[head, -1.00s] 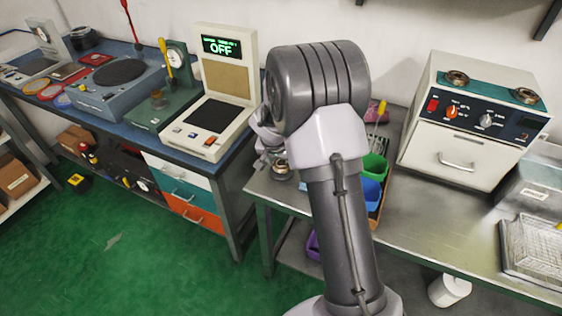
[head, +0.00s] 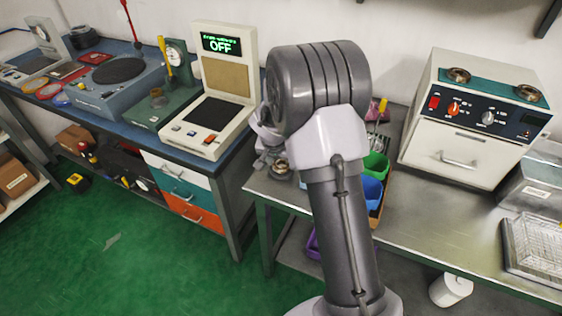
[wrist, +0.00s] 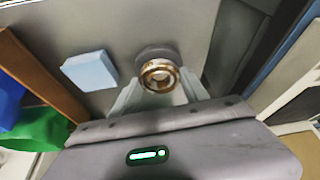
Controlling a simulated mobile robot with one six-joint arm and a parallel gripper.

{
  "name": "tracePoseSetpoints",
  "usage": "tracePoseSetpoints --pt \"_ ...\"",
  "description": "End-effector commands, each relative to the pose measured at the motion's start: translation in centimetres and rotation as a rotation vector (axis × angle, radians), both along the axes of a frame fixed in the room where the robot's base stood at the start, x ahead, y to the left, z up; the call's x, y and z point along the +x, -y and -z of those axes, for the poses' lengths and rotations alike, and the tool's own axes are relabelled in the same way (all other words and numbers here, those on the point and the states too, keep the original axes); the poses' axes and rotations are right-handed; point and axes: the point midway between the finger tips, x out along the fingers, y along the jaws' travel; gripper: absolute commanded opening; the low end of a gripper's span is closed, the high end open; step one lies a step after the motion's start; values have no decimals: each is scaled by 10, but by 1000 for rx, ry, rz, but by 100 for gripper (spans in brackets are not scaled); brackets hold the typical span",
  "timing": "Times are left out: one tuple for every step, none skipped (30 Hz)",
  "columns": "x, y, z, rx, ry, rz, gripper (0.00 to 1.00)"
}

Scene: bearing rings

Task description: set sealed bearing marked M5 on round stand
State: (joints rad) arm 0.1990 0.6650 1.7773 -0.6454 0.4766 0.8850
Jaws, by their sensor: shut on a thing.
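In the wrist view a brass-coloured bearing ring (wrist: 160,75) sits between the pale fingers of my gripper (wrist: 160,92), which is shut on it. Its marking cannot be read. A dark grey round piece (wrist: 153,52), which looks like the round stand, shows directly behind the ring and is mostly hidden by it. I cannot tell whether the two touch. In the head view the ring (head: 281,166) shows small at the left end of the steel bench, just left of my arm, which hides much of the gripper.
A pale blue block (wrist: 90,70) lies left of the ring. Green (head: 376,165) and blue bins (head: 370,191) stand right of my arm. A white oven (head: 455,150) with rings on top stands further right. The blue bench (head: 185,148) with a display device (head: 222,85) is at left.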

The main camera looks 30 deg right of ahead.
Motion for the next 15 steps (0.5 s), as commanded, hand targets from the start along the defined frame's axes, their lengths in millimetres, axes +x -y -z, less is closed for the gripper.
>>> tracePoseSetpoints --pt "0 0 1 -1 1 0 15" --pt "0 0 2 -1 1 0 15" --pt "0 0 2 -1 1 0 15" --pt "0 0 2 -1 1 0 15" --pt "0 0 3 -1 1 0 15" --pt "0 0 3 -1 1 0 15" --pt "0 0 4 -1 1 0 15" --pt "0 0 4 -1 1 0 15" --pt "0 0 5 -1 1 0 15" --pt "0 0 5 -1 1 0 15" --pt "0 0 5 -1 1 0 15" --pt "0 0 6 -1 1 0 15" --pt "0 0 6 0 1 0 15" --pt "0 0 6 0 1 -1 15" --pt "0 0 7 0 1 0 15"
